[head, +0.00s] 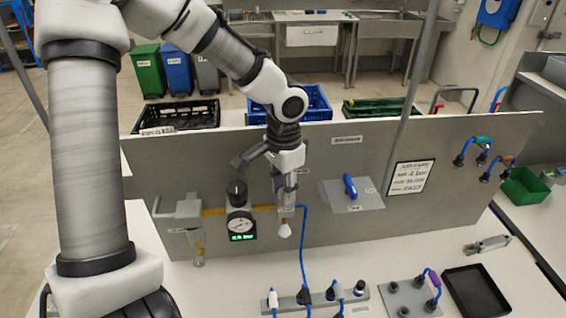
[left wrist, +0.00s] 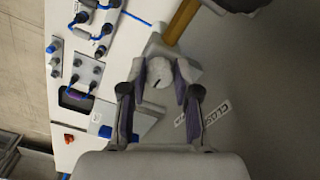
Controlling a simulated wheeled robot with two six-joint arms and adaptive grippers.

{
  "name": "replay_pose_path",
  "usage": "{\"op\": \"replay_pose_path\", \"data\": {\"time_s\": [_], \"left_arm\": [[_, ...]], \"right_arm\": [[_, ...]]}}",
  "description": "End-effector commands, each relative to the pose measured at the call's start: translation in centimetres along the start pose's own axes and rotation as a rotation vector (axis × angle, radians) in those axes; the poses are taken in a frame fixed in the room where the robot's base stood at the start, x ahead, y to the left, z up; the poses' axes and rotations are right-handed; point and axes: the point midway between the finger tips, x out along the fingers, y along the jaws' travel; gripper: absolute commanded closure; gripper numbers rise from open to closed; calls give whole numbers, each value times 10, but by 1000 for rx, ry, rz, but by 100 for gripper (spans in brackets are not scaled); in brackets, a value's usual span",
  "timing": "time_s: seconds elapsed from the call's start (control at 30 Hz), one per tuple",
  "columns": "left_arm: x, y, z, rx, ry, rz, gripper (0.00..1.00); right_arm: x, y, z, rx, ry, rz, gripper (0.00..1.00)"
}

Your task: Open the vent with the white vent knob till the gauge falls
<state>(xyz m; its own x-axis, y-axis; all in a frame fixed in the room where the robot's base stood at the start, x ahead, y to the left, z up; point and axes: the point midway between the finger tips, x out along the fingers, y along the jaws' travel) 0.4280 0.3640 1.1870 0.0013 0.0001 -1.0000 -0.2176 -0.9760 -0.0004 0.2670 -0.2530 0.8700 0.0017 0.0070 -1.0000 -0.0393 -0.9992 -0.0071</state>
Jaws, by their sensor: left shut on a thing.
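My left gripper (head: 284,186) comes down in front of the grey panel, right of the gauge. In the left wrist view its fingers (left wrist: 160,92) are shut on the white vent knob (left wrist: 157,80), one finger on each side. A dark mark shows on the knob's face. In the head view the gripper largely hides the knob. The round gauge (head: 240,225) has a white dial and a green lit readout, too small to read surely. A white cone-shaped piece (head: 285,230) hangs below the gripper. My right gripper is not in view.
A brass-coloured pipe (head: 214,211) runs to the gauge. A blue hose (head: 303,250) drops to a connector strip (head: 318,300) on the white bench. A blue handle (head: 350,186) sits on a grey plate at right. A black tray (head: 476,292) lies at front right.

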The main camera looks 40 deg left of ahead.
Motion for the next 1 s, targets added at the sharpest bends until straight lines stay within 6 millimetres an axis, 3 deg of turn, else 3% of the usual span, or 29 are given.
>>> {"op": "replay_pose_path", "data": {"time_s": [0.1,0.13,0.17,0.2,0.53,0.8,1.0], "left_arm": [[2,1,1,0,-2,3,100],[2,1,1,0,-2,3,59],[2,1,1,0,-2,3,48],[2,1,0,0,-2,2,44],[-4,0,0,-1,0,0,44],[-54,0,-2,-2,3,-1,44],[-73,0,-2,0,-2,2,44]], "right_arm": [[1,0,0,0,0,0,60],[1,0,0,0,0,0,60],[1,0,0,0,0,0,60],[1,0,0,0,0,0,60],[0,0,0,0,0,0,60],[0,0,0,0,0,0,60],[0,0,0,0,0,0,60]]}}
